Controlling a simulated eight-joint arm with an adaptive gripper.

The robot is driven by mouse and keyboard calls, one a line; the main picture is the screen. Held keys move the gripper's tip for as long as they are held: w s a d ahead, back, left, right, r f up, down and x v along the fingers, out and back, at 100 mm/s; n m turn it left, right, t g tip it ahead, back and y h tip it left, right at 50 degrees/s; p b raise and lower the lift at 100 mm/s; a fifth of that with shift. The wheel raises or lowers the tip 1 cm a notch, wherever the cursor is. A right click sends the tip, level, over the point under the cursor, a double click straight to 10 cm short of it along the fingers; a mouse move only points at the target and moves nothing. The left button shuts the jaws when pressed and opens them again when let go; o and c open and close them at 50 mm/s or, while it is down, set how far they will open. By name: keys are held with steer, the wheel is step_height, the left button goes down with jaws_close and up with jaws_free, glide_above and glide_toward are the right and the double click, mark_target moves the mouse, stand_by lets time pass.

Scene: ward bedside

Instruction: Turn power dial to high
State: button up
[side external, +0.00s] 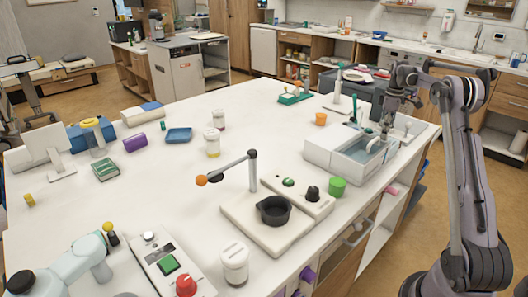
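Two knobs in the side external view could be the power dial, and I cannot tell which it is. A black knob (312,194) stands on a white unit (300,203) beside a green button, right behind a plate with a dark round pot. A red knob (186,285) sits on a white panel (160,262) with a green square at the front left. No dial markings are legible. My gripper (386,132) points down over the grey basin at the table's right side, apart from both knobs. Its fingers are too small to tell open or shut.
A jointed rod with an orange ball (201,180) rises beside the dark pot (273,210). A green cup (337,187) stands right of the black knob. A white jar (235,262) stands near the red knob. The basin (362,152) has raised walls.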

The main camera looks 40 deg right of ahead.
jaws_close()
steer(key=m, duration=0.5)
steer(key=shift+m, duration=0.4)
steer(key=m, duration=1.2)
steer(key=shift+m, duration=0.3)
steer(key=m, duration=0.5)
steer(key=shift+m, duration=0.3)
steer(key=o, duration=1.1)
jaws_free()
steer(key=shift+r, duration=0.1)
